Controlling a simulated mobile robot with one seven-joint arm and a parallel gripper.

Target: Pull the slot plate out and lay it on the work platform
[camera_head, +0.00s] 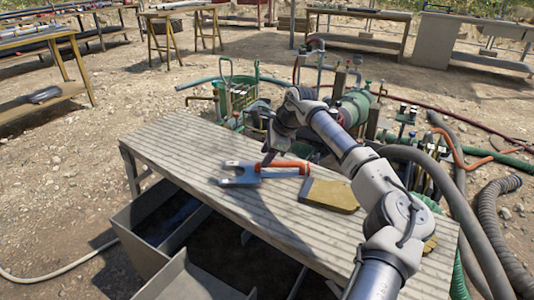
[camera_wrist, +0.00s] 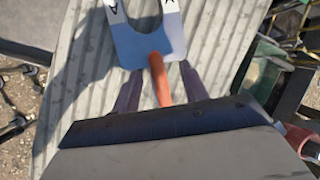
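The slot plate (camera_head: 240,175) is a flat blue-grey fork-shaped plate with an orange-red handle (camera_head: 290,167). It lies flat on the ribbed grey work platform (camera_head: 185,150). In the wrist view the slot plate (camera_wrist: 150,45) is at the top, its open slot facing away from me, the handle (camera_wrist: 160,80) running towards my gripper. My gripper (camera_head: 267,162) is just above the plate where the handle begins. In the wrist view its two fingers (camera_wrist: 160,88) stand apart, one each side of the handle, with gaps showing. The handle's near end is hidden by my gripper body.
A tan block (camera_head: 330,195) lies on the platform right of the handle. Open grey metal troughs (camera_head: 140,248) stand below the platform's front edge. Green pumps and pipes (camera_head: 238,95) stand behind it, with thick hoses (camera_head: 465,220) on the right. The platform's left end is clear.

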